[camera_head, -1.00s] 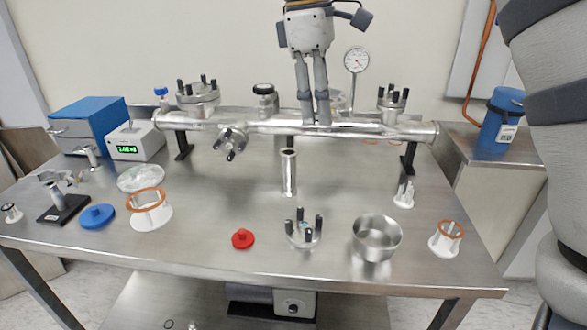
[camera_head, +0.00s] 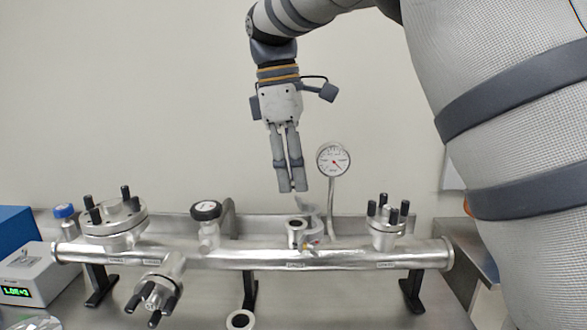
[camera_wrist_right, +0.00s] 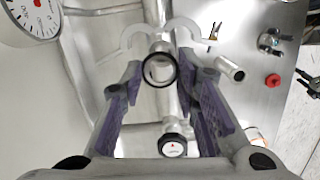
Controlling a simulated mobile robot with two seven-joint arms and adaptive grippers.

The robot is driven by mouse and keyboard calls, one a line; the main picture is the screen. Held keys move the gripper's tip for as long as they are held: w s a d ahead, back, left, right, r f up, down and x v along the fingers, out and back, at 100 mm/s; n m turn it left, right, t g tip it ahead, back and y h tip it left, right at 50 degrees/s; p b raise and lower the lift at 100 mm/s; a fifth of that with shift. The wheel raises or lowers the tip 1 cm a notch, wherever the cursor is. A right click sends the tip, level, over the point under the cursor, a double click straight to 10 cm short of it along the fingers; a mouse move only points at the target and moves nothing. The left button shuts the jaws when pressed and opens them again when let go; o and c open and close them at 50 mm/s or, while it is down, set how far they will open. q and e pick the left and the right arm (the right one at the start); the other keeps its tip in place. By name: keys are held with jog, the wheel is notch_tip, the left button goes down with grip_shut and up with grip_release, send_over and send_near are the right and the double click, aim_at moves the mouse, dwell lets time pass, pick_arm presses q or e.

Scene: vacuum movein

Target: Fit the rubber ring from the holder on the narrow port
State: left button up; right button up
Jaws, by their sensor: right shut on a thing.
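My right gripper (camera_head: 292,189) points down above the steel pipe (camera_head: 345,255), with a gap between its fingertips and the short narrow port (camera_head: 297,226). Its two purple-padded fingers also show in the right wrist view (camera_wrist_right: 160,72). It is shut on the rubber ring, which shows as a dark-rimmed circle (camera_wrist_right: 146,75) between the fingertips. In the head view the ring is too small to make out. An open, double-arched clamp (camera_wrist_right: 208,38) shows just beyond the ring; in the head view it is a grey shape (camera_head: 315,212) behind the port. The ring holder is out of the head view. My left gripper is not in view.
A round dial gauge (camera_head: 333,160) stands close right of the gripper. A black-knobbed valve (camera_head: 206,211) and flanges with black posts, left (camera_head: 115,222) and right (camera_head: 387,225), rise from the pipe. An upright tube (camera_head: 240,320) stands in front.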

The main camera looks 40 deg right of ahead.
aim_at(297, 226)
jog(key=shift+s+a+f, duration=0.1)
jog(key=shift+f, duration=2.95)
jog(key=shift+f, duration=0.6)
jog(key=o, duration=0.8)
notch_tip(297, 226, up, 12)
jog(key=w+a, duration=0.1)
jog(key=shift+w+a+f, duration=0.1)
